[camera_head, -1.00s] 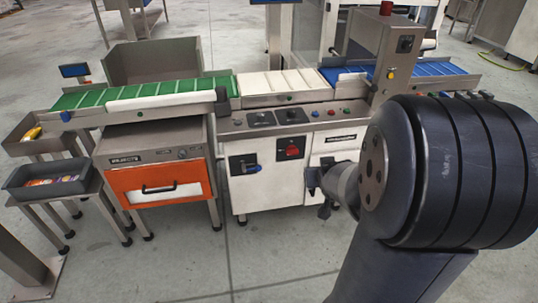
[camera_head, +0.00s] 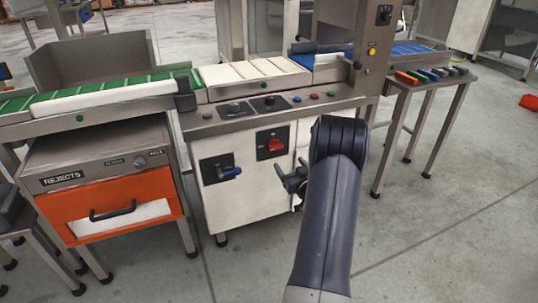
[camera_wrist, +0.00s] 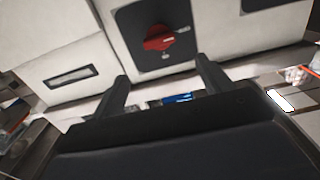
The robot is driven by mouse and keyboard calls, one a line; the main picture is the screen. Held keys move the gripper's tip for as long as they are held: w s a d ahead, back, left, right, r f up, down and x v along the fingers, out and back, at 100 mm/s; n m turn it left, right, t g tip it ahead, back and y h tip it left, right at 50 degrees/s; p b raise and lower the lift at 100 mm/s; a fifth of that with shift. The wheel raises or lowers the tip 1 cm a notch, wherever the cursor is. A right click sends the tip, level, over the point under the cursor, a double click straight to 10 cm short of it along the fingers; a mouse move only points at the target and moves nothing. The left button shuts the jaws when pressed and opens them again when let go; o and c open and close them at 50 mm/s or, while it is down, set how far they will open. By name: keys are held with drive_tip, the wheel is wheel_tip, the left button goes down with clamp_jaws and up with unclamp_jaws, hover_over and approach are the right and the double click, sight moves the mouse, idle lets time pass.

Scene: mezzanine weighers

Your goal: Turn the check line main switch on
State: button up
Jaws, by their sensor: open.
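The red rotary switch (camera_head: 276,145) sits on a dark plate on the front of the pale check line cabinet (camera_head: 225,205). It also shows in the wrist view (camera_wrist: 158,38), above and between the fingers, with a small light label beside it. Its exact setting is too small to tell. My gripper (camera_head: 293,181) is just below and right of the switch plate in the head view, apart from the switch. In the wrist view, my gripper (camera_wrist: 162,70) has its two dark fingers spread with nothing held between them.
A blue-handled lever (camera_head: 230,172) is on a second dark plate left of the switch. Buttons and knobs (camera_head: 268,101) line the top above. An orange rejects drawer (camera_head: 110,205) stands left; a side table (camera_head: 435,82) with coloured items is right. Floor in front is clear.

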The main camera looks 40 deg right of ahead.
sight(277, 147)
drive_tip(key=b+x, duration=0.2)
drive_tip(key=x, duration=0.8)
drive_tip(key=shift+w+d, duration=0.1)
drive_tip(key=shift+w, duration=0.1)
drive_tip(key=shift+c, duration=0.2)
drive_tip(key=c, duration=0.9)
drive_tip(key=shift+c, duration=0.2)
